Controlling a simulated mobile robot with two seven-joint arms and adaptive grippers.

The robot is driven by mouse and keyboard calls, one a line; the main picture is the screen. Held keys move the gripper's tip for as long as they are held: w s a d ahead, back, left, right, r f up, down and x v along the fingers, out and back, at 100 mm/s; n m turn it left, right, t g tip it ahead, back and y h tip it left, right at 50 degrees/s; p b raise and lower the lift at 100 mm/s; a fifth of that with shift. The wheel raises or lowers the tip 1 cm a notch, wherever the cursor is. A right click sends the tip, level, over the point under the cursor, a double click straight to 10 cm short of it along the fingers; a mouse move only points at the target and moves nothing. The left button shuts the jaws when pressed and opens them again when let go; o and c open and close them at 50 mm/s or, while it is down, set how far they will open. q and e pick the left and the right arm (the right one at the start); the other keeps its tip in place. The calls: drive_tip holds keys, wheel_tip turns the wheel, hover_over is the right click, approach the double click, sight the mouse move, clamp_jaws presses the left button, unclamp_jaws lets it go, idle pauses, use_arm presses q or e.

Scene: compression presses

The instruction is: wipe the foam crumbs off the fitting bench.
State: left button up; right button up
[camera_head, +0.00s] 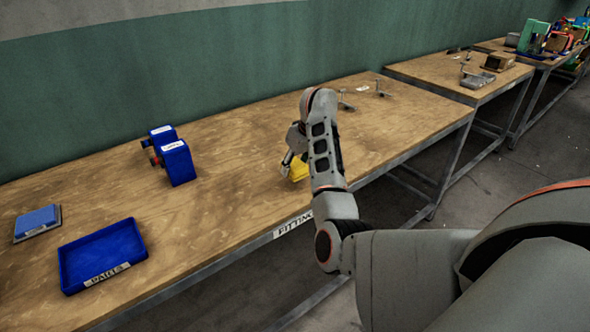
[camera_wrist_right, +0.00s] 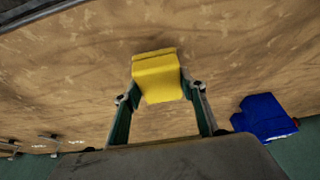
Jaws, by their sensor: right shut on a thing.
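The fitting bench (camera_head: 220,215) is a long wooden table with a "FITTING" label on its front edge. My right gripper (camera_head: 291,160) is low over the middle of the bench near the front edge. It is shut on a yellow block (camera_head: 299,169), which looks like a sponge. In the right wrist view the block (camera_wrist_right: 157,78) sits between the two fingers, close to the wood; I cannot tell whether it touches. Pale flecks show on the wood, but I cannot tell crumbs from grain. My left gripper is not in view.
Blue labelled blocks (camera_head: 178,163) stand at the back left. A blue parts tray (camera_head: 128,262) and a blue pad on a grey plate (camera_head: 37,219) lie at the left. Small metal fixtures (camera_head: 380,89) stand at the back right. The wood between is clear.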

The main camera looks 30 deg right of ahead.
drive_tip(key=shift+r+p, duration=0.85)
drive_tip(key=shift+r, duration=1)
